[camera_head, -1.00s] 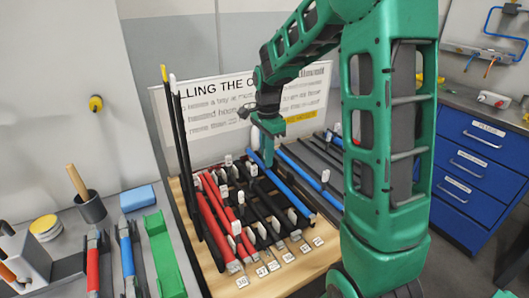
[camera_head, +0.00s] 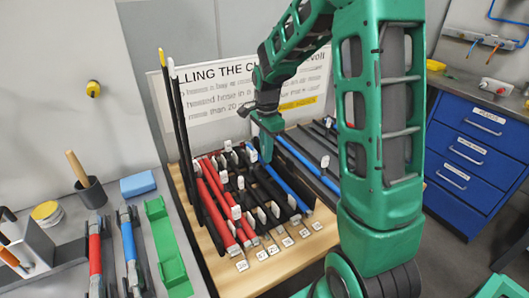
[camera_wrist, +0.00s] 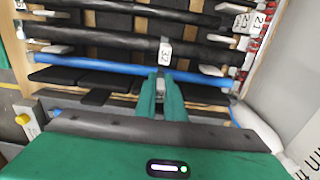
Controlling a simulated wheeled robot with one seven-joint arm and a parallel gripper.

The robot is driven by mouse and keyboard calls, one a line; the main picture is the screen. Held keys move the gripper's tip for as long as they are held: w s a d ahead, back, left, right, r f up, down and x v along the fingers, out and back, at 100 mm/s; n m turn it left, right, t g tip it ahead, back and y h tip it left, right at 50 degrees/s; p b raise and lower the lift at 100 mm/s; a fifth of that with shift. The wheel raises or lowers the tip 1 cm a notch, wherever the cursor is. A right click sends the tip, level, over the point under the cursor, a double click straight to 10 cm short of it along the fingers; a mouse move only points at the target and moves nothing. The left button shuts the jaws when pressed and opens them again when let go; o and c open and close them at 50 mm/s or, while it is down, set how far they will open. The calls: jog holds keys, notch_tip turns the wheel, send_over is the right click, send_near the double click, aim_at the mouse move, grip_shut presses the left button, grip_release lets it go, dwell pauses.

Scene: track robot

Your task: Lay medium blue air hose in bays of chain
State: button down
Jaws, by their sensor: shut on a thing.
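The chain (camera_head: 262,215) lies on a wooden board, its bays holding red hoses at left and black ones in the middle. A blue hose (camera_head: 290,188) runs along the chain's right side, with its far end by my gripper (camera_head: 265,152). In the wrist view, the blue hose (camera_wrist: 100,66) crosses the picture at my gripper's fingertips (camera_wrist: 160,80). The fingers are close together on it and partly hide it. A black hose with a "32" tag (camera_wrist: 165,52) lies beside it. I cannot tell how deep the blue hose sits in its bay.
Another blue hose (camera_head: 305,162) lies on the rack at right, beside dark hoses. Two tall black hoses (camera_head: 183,150) stand upright at the chain's left. A signboard (camera_head: 215,105) stands behind. The left bench holds a cup (camera_head: 91,193), a blue block (camera_head: 138,183) and a green piece (camera_head: 164,245).

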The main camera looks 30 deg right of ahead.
jog(key=c, duration=1.8)
grip_release()
jog(key=shift+o, duration=0.2)
notch_tip(320, 180, up, 11)
jog(key=shift+w+f, duration=0.1)
jog(key=s+d+f+n, duration=0.1)
jog(key=s+n, duration=0.4)
jog(key=s, duration=1.1)
jog(key=s+d+f+n, duration=0.1)
jog(key=s+n, duration=0.5)
jog(key=s, duration=0.9)
jog(key=shift+s+d+f+n, duration=0.15)
jog(key=shift+s+d+n, duration=0.2)
jog(key=shift+d, duration=0.4)
